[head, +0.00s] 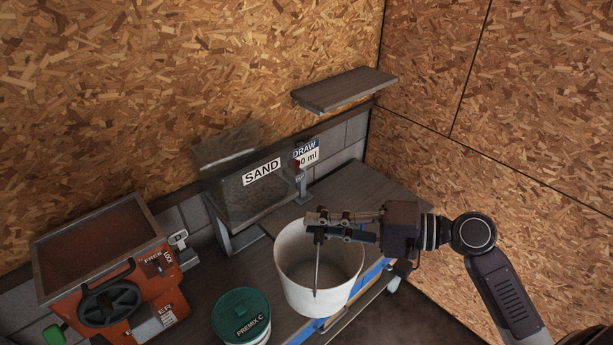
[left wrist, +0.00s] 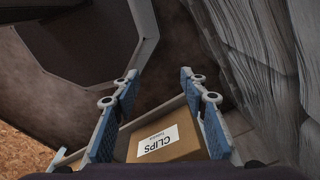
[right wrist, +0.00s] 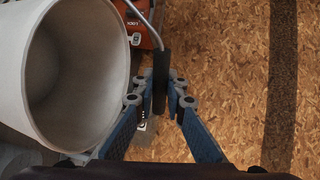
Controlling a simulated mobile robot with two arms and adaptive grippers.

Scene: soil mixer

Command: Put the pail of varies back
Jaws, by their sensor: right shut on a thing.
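The white pail (head: 305,278) is upright and appears empty in the head view, near the bench's front edge. I cannot tell whether its base touches the bench. My right gripper (head: 322,226) is over the pail's mouth, shut on its thin bail handle. In the right wrist view, the handle's dark grip (right wrist: 161,80) is between the fingertips, and the pail (right wrist: 112,75) hangs or stands to the left. My left gripper (left wrist: 160,85) shows only in the left wrist view, with its fingers apart and nothing visibly gripped.
A grey SAND hopper (head: 240,190) stands at the back of the bench (head: 375,195). A green-lidded PREMIX C tub (head: 241,315) is left of the pail, and an orange machine (head: 140,300) farther left. A wall shelf (head: 345,90) is bare. A CLIPS box (left wrist: 165,145) lies beyond my left fingers.

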